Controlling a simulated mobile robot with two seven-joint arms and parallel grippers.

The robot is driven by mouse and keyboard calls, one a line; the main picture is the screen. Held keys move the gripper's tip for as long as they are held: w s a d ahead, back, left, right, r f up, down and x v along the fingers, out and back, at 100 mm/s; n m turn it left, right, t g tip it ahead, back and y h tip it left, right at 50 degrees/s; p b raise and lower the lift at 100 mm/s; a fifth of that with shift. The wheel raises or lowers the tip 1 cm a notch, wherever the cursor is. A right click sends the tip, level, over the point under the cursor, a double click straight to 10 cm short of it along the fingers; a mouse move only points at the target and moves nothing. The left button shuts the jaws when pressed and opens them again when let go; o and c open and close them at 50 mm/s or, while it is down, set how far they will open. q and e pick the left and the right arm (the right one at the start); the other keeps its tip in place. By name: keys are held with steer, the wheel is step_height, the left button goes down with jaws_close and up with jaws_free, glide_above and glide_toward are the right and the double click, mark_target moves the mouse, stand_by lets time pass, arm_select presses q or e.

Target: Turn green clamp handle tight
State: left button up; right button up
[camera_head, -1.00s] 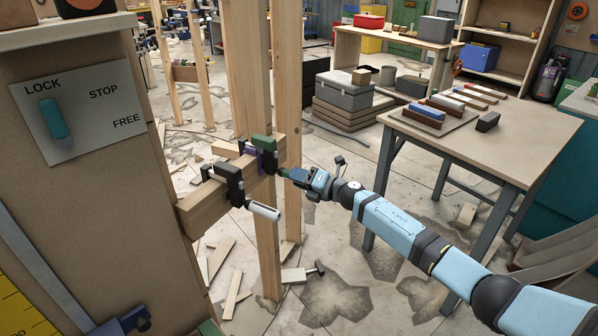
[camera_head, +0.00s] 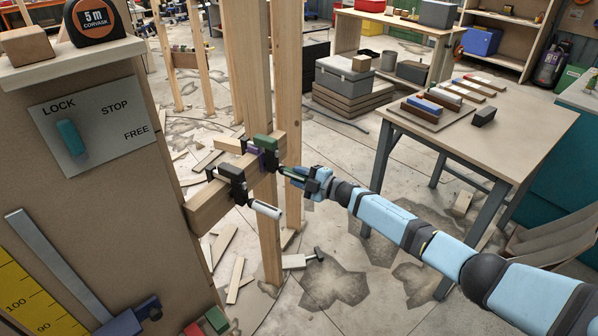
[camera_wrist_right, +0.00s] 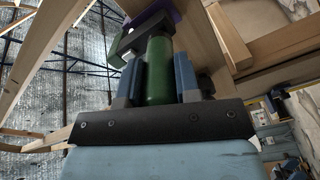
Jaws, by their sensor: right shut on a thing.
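A clamp with a green top block (camera_head: 265,142) sits on the wooden cross-piece by the upright posts. Its green handle (camera_head: 292,174) points to the right, toward my right gripper (camera_head: 308,179). In the right wrist view the green handle (camera_wrist_right: 158,70) stands between the two blue fingers of my right gripper (camera_wrist_right: 158,82), which is shut on it. A second clamp, black with a white handle (camera_head: 265,209), is fixed nearer on the same cross-piece. My left gripper is not in view.
A panel with a teal lever (camera_head: 71,137) and LOCK, STOP and FREE labels stands at left. A table (camera_head: 520,135) with sanding blocks is at right.

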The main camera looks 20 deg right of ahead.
steer(key=m+p, duration=0.2)
steer(key=m, duration=0.3)
steer(key=shift+r+m, duration=0.1)
steer(key=shift+m, duration=0.2)
steer(key=m+p, duration=0.1)
steer(key=m, duration=0.1)
steer(key=shift+m, duration=0.3)
steer(key=m+p, duration=0.1)
steer(key=m, duration=0.2)
steer(key=shift+m, duration=0.8)
steer(key=o, duration=0.9)
steer(key=shift+d, duration=0.1)
